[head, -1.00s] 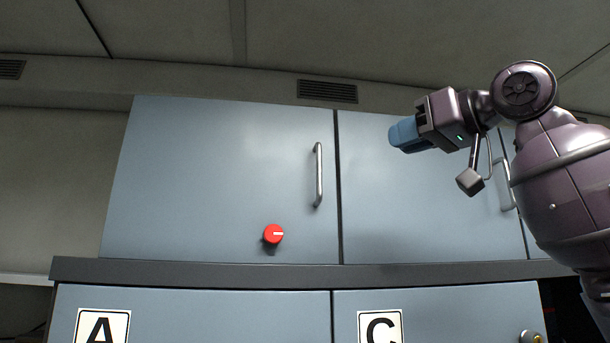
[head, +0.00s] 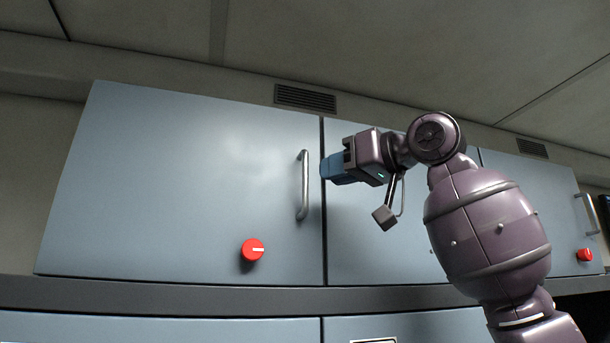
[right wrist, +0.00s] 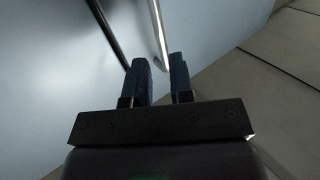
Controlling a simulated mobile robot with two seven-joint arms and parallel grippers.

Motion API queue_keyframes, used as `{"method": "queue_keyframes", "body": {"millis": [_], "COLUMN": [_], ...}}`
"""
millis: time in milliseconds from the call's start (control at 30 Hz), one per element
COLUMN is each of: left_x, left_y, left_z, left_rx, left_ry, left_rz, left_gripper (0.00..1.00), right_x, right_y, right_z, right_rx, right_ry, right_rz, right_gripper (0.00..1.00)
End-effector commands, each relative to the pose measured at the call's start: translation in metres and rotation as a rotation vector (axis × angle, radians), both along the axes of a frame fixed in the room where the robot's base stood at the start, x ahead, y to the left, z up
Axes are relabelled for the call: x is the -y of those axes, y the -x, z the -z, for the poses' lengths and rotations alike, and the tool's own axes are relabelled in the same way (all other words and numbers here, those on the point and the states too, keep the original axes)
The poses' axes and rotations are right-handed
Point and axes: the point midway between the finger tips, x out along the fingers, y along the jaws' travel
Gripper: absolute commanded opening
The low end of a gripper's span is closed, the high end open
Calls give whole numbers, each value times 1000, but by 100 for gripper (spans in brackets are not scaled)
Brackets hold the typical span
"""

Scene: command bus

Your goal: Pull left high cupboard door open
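The left high cupboard door (head: 185,180) is a blue-grey panel, closed, with a vertical metal bar handle (head: 303,186) near its right edge. A red knob (head: 252,249) sits low on it. My right gripper (head: 326,169) is just right of the handle, its blue fingers pointing left toward it. In the right wrist view the two dark blue fingers (right wrist: 161,72) stand apart, so the gripper is open. The handle (right wrist: 158,28) runs down to the gap between the fingertips there; whether it is between them is unclear. My left gripper is not in view.
The adjoining high cupboard door (head: 400,260) is closed, behind my right arm. Further right are another handle (head: 586,213) and red knob (head: 585,255). A dark ledge (head: 180,296) runs below the doors. A ceiling vent (head: 305,98) is above.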

Motion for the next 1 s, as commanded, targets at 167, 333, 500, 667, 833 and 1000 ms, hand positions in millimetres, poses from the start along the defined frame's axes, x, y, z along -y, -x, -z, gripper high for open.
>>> {"method": "queue_keyframes", "body": {"millis": [167, 333, 500, 667, 833, 1000], "left_x": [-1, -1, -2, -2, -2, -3], "left_y": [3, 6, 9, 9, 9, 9], "left_z": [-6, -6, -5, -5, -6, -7], "left_rx": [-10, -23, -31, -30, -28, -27], "left_ry": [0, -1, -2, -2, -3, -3], "left_rz": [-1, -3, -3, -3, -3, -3], "left_gripper": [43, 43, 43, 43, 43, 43], "right_x": [-25, -42, -50, -52, -52, -52], "right_y": [-19, -33, -39, -41, -41, -41], "right_z": [-2, -1, -1, 0, 0, 0], "right_rx": [-3, -1, 0, 1, 1, 0], "right_ry": [0, 0, 0, 1, 1, 0], "right_rz": [-2, -1, -1, 0, 0, 0], "right_gripper": [22, 22, 22, 22, 22, 0]}}
